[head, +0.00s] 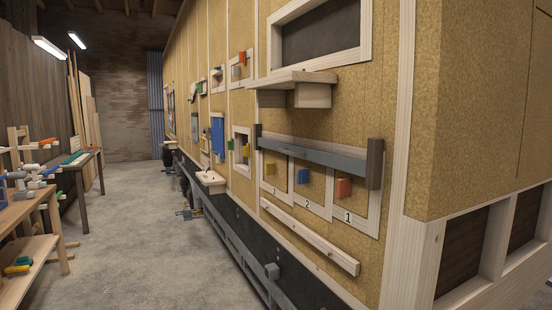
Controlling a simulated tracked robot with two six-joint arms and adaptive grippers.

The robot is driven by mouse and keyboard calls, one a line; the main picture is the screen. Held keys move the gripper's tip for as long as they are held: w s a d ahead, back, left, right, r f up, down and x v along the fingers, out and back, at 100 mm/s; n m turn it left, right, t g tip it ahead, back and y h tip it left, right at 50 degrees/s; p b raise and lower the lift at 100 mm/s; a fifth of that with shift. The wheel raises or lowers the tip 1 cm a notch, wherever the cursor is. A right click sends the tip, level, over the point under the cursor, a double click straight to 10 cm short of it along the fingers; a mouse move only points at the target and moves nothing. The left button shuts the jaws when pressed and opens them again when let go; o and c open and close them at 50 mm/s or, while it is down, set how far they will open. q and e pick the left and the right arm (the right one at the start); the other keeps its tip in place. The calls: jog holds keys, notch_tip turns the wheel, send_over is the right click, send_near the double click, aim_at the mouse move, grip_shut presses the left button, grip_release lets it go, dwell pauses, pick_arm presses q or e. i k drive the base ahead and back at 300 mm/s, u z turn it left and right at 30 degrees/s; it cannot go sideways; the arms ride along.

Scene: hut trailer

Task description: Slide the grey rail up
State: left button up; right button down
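The grey rail (312,155) is a long flat bar on the trailer's side wall, right of the picture's middle. It runs across the upper part of a pale wooden frame (370,222) with three panels numbered 3, 2 and 1 from left to right. A dark upright piece (375,164) stands at its right end and a smaller one (258,136) at its left end. Below the rail are a yellow block (270,171), a blue block (302,175) and an orange block (344,188). Neither of my grippers is in view.
A wooden shelf (292,79) juts out above the rail. A pale wooden bar (308,237) slants below the panels. Workbenches (30,205) with coloured parts stand at the left.

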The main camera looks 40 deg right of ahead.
aim_at(356, 167)
jog(key=z, duration=0.4)
jog(key=i, duration=0.95)
jog(key=z, duration=0.8)
jog(key=k, duration=0.9)
jog(key=z, duration=0.2)
jog(key=i, duration=0.95)
jog(key=u, duration=0.1)
